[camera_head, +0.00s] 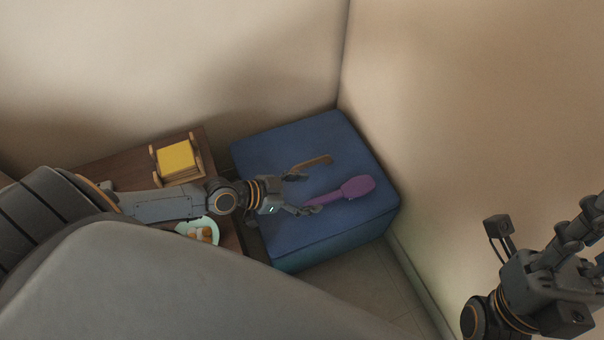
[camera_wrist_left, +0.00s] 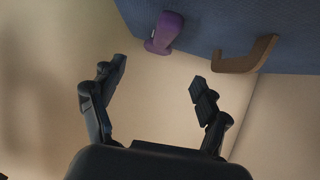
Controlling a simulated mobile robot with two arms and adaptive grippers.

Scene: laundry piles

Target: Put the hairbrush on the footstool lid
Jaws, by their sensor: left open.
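The purple hairbrush (camera_head: 345,192) lies on the blue footstool lid (camera_head: 290,138), its handle pointing toward my left gripper. It also shows at the top of the left wrist view (camera_wrist_left: 165,32). A brown curved handle (camera_head: 312,162) stands on the lid beside the brush, and shows in the left wrist view (camera_wrist_left: 243,57). My left gripper (camera_head: 305,193) is open over the lid, its fingers by the brush's handle end. In the left wrist view the space between its fingertips (camera_wrist_left: 158,73) is empty. My right gripper (camera_head: 580,240) is at the lower right, away from the footstool, partly cut off.
A brown wooden table (camera_head: 130,170) stands left of the footstool, partly hidden by my left arm. It carries a wooden holder with a yellow stack (camera_head: 178,159) and a pale plate (camera_head: 211,223) with small orange-brown items. Walls close in behind and right of the footstool.

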